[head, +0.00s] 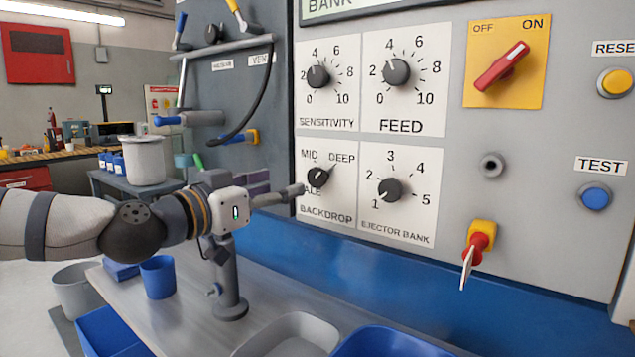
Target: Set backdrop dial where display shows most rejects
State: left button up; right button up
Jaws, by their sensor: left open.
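The backdrop dial (319,176) is a small black knob on a white plate on the grey panel. Its labels read MID and DEEP, and a third at lower left is partly covered, ending in "ALE". The dial's pointer seems to aim up and right, towards DEEP. My left gripper (298,190) is open, with its fingers pointing right at the lower left of the dial. I cannot tell whether they touch it. Only the bottom edge of the display (345,10) shows, with "BANK" on it; no reject figures are in view. My right gripper is out of view.
Close around are the sensitivity (318,77), feed (396,72) and ejector bank (389,190) dials. Further right are a red switch (500,67), a key (467,268), a yellow button (615,82) and a blue button (596,197). Bins and a metal post (229,285) stand below.

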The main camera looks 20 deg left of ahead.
aim_at(314, 178)
pick_arm(q)
jog(key=x, duration=0.5)
jog(key=f+b+x, duration=0.1)
jog(key=x, duration=0.2)
jog(key=shift+w+d+r, duration=0.2)
jog(key=shift+w+d, duration=0.1)
jog(key=shift+w, duration=0.3)
jog(key=c, duration=1.2)
